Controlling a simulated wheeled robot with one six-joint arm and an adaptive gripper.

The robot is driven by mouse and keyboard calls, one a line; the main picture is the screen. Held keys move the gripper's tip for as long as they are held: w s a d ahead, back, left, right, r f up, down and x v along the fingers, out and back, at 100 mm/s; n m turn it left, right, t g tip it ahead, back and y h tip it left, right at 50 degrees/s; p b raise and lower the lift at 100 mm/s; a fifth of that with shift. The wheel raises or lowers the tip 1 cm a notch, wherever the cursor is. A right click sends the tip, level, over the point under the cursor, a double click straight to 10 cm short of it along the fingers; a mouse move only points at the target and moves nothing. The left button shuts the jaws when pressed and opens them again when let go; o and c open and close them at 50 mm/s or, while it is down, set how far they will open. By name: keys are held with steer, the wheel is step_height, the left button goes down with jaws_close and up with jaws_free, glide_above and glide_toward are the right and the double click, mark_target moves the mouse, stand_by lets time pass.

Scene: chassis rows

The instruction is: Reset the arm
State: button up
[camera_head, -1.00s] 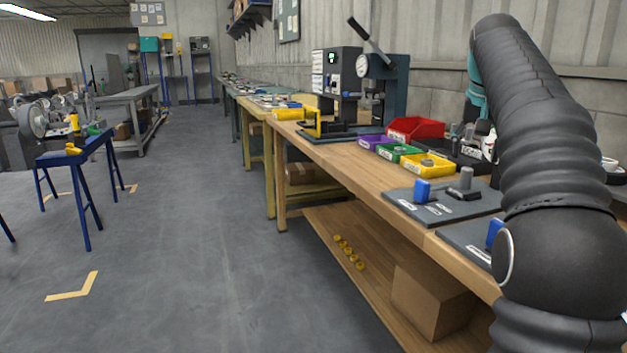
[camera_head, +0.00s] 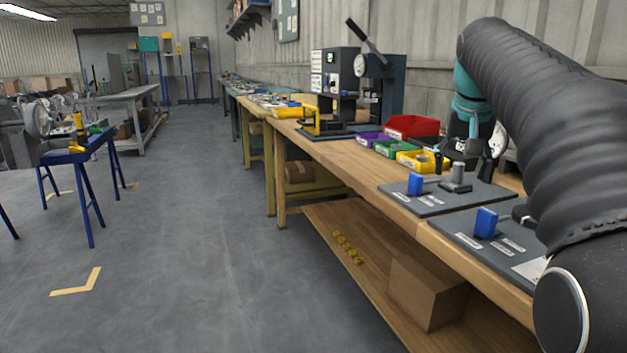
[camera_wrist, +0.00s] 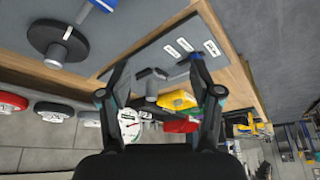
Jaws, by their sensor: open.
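My gripper (camera_wrist: 157,76) is open in the wrist view, with its two dark fingers spread and nothing between the tips. The grey cylinder on its stand and the yellow bin (camera_wrist: 178,100) show beyond the gap between the fingers. In the head view my gripper (camera_head: 464,152) hangs above the back of the workbench (camera_head: 350,163), near the yellow bin (camera_head: 424,161), and looks small and dark. Its fingers are hard to make out there. My black-sleeved arm fills the right side of the head view.
Grey mats with blue blocks (camera_head: 415,184) (camera_head: 486,222) lie on the bench front. A grey cylinder (camera_head: 458,174) stands on the farther mat. Red (camera_head: 412,127), green (camera_head: 398,148) and purple (camera_head: 374,139) bins and a lever press (camera_head: 375,70) stand farther along. The aisle floor is clear.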

steer(key=s+a+f+n, duration=0.1)
steer(key=s+a+f, duration=0.3)
steer(key=s+f, duration=0.4)
steer(key=s+a+f+n+y, duration=0.1)
steer(key=s+a+f, duration=0.2)
steer(key=s+f, duration=0.5)
steer(key=s+a+f+n+t, duration=0.1)
steer(key=s+a+f, duration=0.3)
steer(key=s+f, duration=0.4)
steer(key=s, duration=0.2)
steer(key=shift+s+a+n+y, duration=0.3)
steer(key=shift+n, duration=0.1)
